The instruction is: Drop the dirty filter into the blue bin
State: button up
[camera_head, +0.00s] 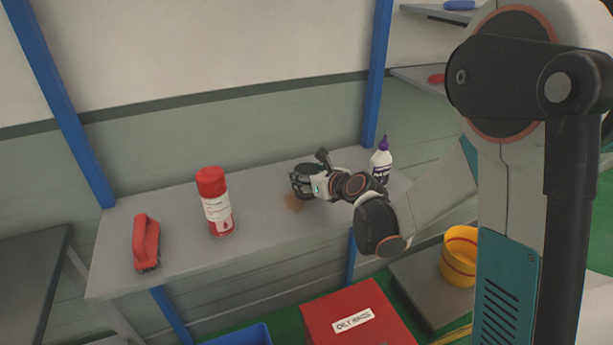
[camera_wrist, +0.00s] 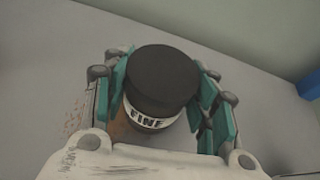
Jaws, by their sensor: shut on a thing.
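The filter is a dark cylinder (camera_wrist: 161,76) with a pale band reading "FINE". In the wrist view it sits between the teal-padded fingers of my gripper (camera_wrist: 165,95), which is shut on it. In the head view my gripper (camera_head: 302,182) is at the grey bench, just beside a brown stain (camera_head: 293,203). The filter is mostly hidden by the fingers there, and I cannot tell whether it touches the bench. The blue bin (camera_head: 240,336) is on the floor below the bench, cut off by the bottom edge of the head view.
Below are a red box labelled for rags (camera_head: 355,305) and a yellow bucket (camera_head: 459,257). Blue posts flank the bench.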

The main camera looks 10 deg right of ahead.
jog(key=o, duration=1.1)
jog(key=shift+o, duration=0.2)
jog(key=shift+r, duration=0.15)
jog(key=p+v, duration=0.3)
jog(key=v, duration=0.9)
